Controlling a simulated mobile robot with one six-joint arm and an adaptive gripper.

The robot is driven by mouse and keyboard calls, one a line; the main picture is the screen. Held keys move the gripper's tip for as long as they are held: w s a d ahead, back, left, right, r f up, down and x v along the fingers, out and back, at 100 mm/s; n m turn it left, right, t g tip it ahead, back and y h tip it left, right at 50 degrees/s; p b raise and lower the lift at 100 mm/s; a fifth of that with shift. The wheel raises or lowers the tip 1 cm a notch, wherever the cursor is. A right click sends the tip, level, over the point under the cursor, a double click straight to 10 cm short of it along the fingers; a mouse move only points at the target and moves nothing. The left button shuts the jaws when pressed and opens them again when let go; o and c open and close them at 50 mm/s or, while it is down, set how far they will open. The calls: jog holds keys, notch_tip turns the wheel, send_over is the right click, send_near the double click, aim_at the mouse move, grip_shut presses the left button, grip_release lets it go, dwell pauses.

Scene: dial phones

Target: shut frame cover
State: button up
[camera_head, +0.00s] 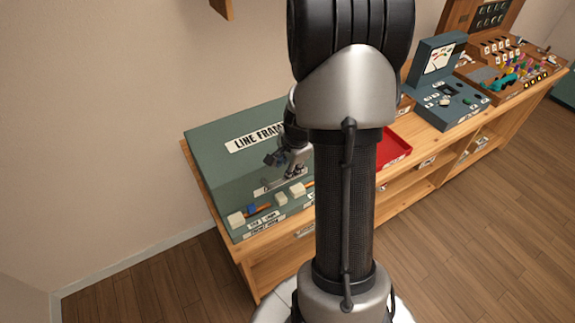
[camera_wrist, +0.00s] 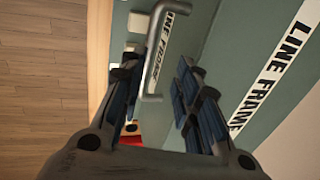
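The line frame is a green box (camera_head: 212,140) on the left end of the wooden bench, with a large "LINE FRAME" label on its cover. In the wrist view the green cover (camera_wrist: 232,50) carries a grey metal bar handle (camera_wrist: 150,60) beside a smaller label. My gripper (camera_head: 283,158) is above the cover's front part. In the wrist view my gripper (camera_wrist: 158,72) is open, its blue-padded fingers on either side of the handle. I cannot tell whether the fingers reach down around it. My arm hides the box's right part.
White blocks (camera_head: 281,198) and a blue block (camera_head: 252,208) sit on the ledge along the box's front. A red tray (camera_head: 395,147) lies to the right. A green meter console (camera_head: 440,85) and a wooden switchboard (camera_head: 510,70) stand farther right. The floor in front is clear.

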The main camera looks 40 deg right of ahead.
jog(key=s+a+r+p, duration=0.1)
jog(key=s+r+p, duration=0.4)
jog(key=r, duration=0.3)
jog(key=s+a+r+p, duration=0.1)
jog(key=s+r+p, duration=0.4)
jog(key=r, duration=0.3)
jog(key=shift+s+a+r+p, duration=0.3)
jog(key=shift+s+r+p, duration=0.1)
jog(key=shift+p, duration=0.1)
dwell(1.1)
jog(key=shift+w, duration=0.1)
jog(key=v, duration=1.2)
